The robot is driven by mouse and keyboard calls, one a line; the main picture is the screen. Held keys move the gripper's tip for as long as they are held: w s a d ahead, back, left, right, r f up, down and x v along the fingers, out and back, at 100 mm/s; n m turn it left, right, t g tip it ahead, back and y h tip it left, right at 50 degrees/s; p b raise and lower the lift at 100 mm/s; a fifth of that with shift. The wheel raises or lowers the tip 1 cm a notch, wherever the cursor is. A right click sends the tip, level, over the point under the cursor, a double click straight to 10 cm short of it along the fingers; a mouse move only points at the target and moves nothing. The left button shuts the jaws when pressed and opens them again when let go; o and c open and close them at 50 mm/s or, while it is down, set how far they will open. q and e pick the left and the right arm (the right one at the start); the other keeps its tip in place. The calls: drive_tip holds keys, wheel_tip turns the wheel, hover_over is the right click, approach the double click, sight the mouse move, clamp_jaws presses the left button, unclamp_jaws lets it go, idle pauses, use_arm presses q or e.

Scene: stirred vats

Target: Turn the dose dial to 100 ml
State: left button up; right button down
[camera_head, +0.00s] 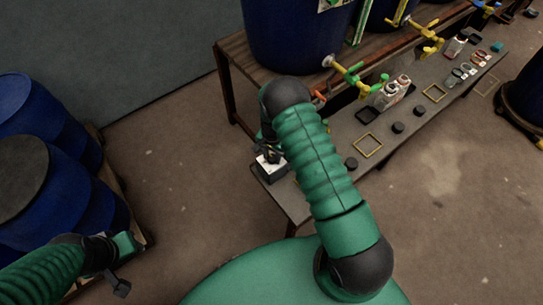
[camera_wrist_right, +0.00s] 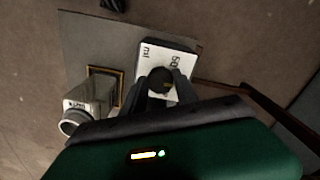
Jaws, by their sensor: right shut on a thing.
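The dose dial is a dark round knob (camera_wrist_right: 160,80) on a box with a white top face (camera_wrist_right: 153,55). In the right wrist view the face shows "ml" and digits that look like "50", turned over and partly hidden. My right gripper (camera_wrist_right: 162,90) is shut on the knob, one dark finger on each side. In the head view the white-topped box (camera_head: 269,166) sits at the near left end of the grey bench, with the right gripper (camera_head: 268,152) over it. The knob's pointer setting cannot be read. My left gripper (camera_head: 122,272) hangs at the lower left, away from the bench; its jaws are unclear.
The grey bench (camera_head: 335,150) carries a yellow square frame (camera_head: 368,145), dark round pieces (camera_head: 398,127) and white bottles (camera_head: 388,95). A blue vat (camera_head: 295,35) with a yellow-green tap (camera_head: 350,75) stands behind. Blue drums (camera_head: 90,195) stand at left.

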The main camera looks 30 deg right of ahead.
sight(273, 158)
drive_tip(key=shift+w+d, duration=0.15)
drive_tip(key=shift+d, duration=0.2)
drive_tip(key=c, duration=1.3)
unclamp_jaws()
drive_tip(key=shift+o, duration=1.2)
use_arm(q)
drive_tip(key=shift+d, duration=0.3)
use_arm(e)
drive_tip(key=shift+o, duration=0.6)
drive_tip(key=shift+f, duration=0.1)
drive_tip(key=shift+a+r, duration=0.1)
drive_tip(key=shift+r, duration=0.3)
wheel_tip(273, 158, up, 3)
use_arm(q)
drive_tip(key=shift+a+r+p, duration=0.15)
drive_tip(key=shift+r+p, duration=0.2)
drive_tip(key=shift+p, duration=0.05)
use_arm(e)
drive_tip(key=s+a+r, duration=0.1)
drive_tip(key=s+a, duration=0.7)
drive_tip(key=s, duration=0.5)
drive_tip(key=shift+s, duration=0.35)
